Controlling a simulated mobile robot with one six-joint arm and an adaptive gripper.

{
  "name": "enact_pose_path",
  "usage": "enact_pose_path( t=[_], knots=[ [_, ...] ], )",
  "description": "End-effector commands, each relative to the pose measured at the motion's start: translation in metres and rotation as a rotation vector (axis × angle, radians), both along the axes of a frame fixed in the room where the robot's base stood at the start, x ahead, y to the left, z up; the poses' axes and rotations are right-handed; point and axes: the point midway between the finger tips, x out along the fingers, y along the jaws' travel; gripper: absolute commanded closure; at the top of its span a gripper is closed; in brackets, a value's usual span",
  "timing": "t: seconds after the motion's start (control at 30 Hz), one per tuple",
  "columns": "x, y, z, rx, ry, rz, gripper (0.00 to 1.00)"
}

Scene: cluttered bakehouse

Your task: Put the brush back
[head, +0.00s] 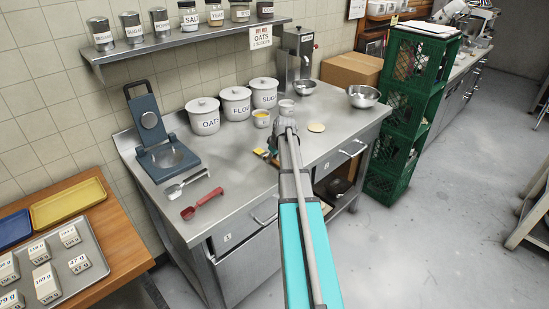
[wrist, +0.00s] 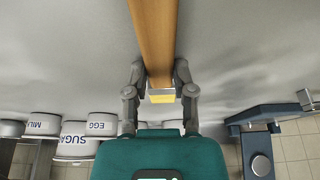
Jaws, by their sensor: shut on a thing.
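In the wrist view a brush (wrist: 155,40) shows as a long flat wooden handle running from the top edge to the middle. A pale band and a yellow end lie between the fingers. My gripper (wrist: 160,78) is shut on it, one finger on each side. The wrist view shows the containers upside down. In the head view my arm hides most of the gripper. A small yellow and dark patch (head: 262,153) shows beside the arm over the steel bench (head: 235,165); I cannot tell if it is the brush.
White canisters (head: 203,116) line the back of the bench. A blue press (head: 165,150), a grey scoop (head: 187,184) and a red scoop (head: 202,203) are at its left. Steel bowls (head: 363,96) stand right. Green crates (head: 405,85) stack beside the bench. A flat round disc (head: 316,127) lies near the arm.

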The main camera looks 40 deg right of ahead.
Motion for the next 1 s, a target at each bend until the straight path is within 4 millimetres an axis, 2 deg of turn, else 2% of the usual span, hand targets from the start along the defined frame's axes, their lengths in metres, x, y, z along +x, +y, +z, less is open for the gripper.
enact_pose_path(
  t=[0.03, 0.07, 0.2, 0.23, 0.67, 1.0],
  knots=[
    [0.000, 0.000, -0.003, 0.000, 0.000, 0.000, 1.00],
    [0.000, 0.000, -0.001, 0.000, 0.000, 0.000, 0.61],
    [0.000, 0.000, -0.001, 0.000, 0.000, 0.000, 0.35],
    [0.000, 0.000, -0.001, 0.000, 0.000, 0.000, 0.32],
    [0.000, 0.000, 0.000, 0.000, 0.000, 0.000, 0.32],
    [-0.005, 0.000, 0.016, 0.000, 0.000, -0.001, 0.32]
  ],
)
